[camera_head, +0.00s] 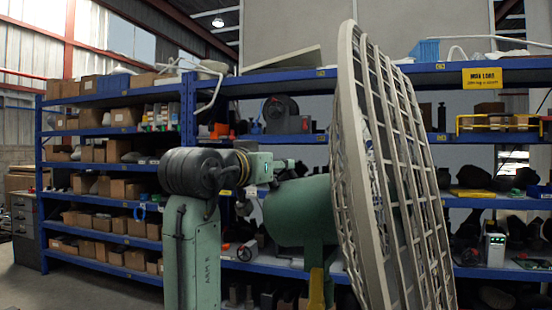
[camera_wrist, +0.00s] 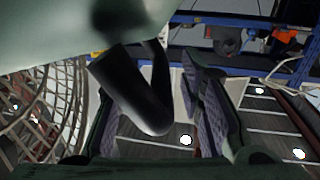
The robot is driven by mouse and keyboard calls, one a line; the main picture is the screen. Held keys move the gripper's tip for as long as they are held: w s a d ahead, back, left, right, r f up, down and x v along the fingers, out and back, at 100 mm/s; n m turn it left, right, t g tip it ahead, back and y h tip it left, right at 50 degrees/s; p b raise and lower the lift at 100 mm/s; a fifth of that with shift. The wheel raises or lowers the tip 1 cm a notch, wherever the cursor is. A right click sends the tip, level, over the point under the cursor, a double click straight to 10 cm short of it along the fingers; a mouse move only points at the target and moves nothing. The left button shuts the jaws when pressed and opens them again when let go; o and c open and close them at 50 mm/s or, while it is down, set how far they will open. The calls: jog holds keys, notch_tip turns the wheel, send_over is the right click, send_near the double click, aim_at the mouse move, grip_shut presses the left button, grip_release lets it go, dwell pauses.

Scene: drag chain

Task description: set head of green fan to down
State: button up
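The green fan shows in the head view: its green motor housing (camera_head: 300,212) is left of its large beige wire cage (camera_head: 395,175). The cage stands on edge, its top leaning a little left. A yellow part (camera_head: 317,285) sits under the housing. In the wrist view the green housing (camera_wrist: 70,25) fills the top left, and the cage (camera_wrist: 45,110) is at the left. A thick black handle-like part (camera_wrist: 130,90) comes from below the housing. My gripper (camera_wrist: 150,105) is open, its padded fingers on either side of this part, with a gap at the right finger.
Blue shelving (camera_head: 110,100) with boxes and tools stands behind the fan. A yellow sign (camera_head: 482,78) hangs on the upper right shelf. The shelving (camera_wrist: 240,60) also shows at the top right in the wrist view. Floor is free at the lower left.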

jog(key=shift+w+d, duration=0.1)
jog(key=shift+w, duration=0.1)
grip_shut()
dwell(0.4)
dwell(0.4)
